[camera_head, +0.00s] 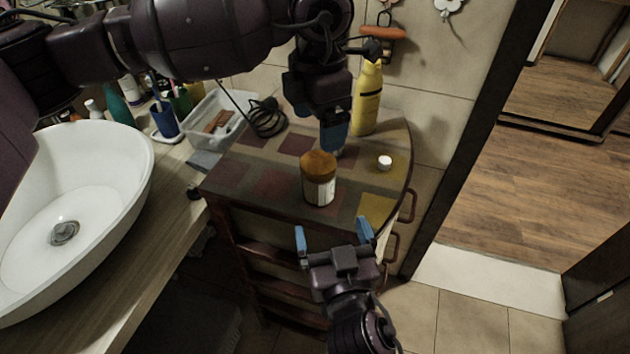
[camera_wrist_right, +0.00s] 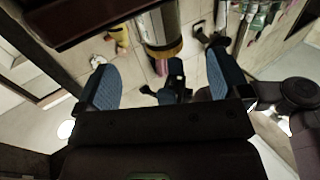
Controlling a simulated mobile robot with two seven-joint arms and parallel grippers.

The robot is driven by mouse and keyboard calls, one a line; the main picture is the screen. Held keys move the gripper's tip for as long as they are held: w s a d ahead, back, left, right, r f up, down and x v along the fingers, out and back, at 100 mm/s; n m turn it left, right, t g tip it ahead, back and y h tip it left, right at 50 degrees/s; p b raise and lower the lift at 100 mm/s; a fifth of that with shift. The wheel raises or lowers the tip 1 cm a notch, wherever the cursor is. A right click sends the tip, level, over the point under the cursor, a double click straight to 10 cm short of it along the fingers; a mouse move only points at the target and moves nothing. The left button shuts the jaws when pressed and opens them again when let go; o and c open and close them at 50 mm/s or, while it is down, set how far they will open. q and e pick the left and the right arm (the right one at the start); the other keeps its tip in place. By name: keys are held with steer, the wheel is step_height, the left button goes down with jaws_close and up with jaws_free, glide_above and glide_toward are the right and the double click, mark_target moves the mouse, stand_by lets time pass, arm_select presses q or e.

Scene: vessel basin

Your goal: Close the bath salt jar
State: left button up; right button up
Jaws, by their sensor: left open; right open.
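My right gripper (camera_head: 334,230) is open and empty in front of the cabinet, below the jar. In the right wrist view the jar (camera_wrist_right: 160,25) appears beyond and between its blue fingers.
A yellow bottle (camera_head: 367,98) stands behind on the cabinet top (camera_head: 250,160). A coiled black cable (camera_head: 266,118) and a clear bin (camera_head: 213,118) are at its left. A white basin (camera_head: 110,200) is further left. The cabinet's right part is mostly clear.

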mark_target(321, 194)
steer(key=shift+w+a, duration=0.35)
steer(key=shift+w, duration=1.4)
steer(key=shift+w+a, duration=0.35)
steer(key=shift+w, duration=1.45)
steer(key=shift+w+a, duration=0.35)
steer(key=shift+w, duration=1.4)
steer(key=shift+c, duration=0.2)
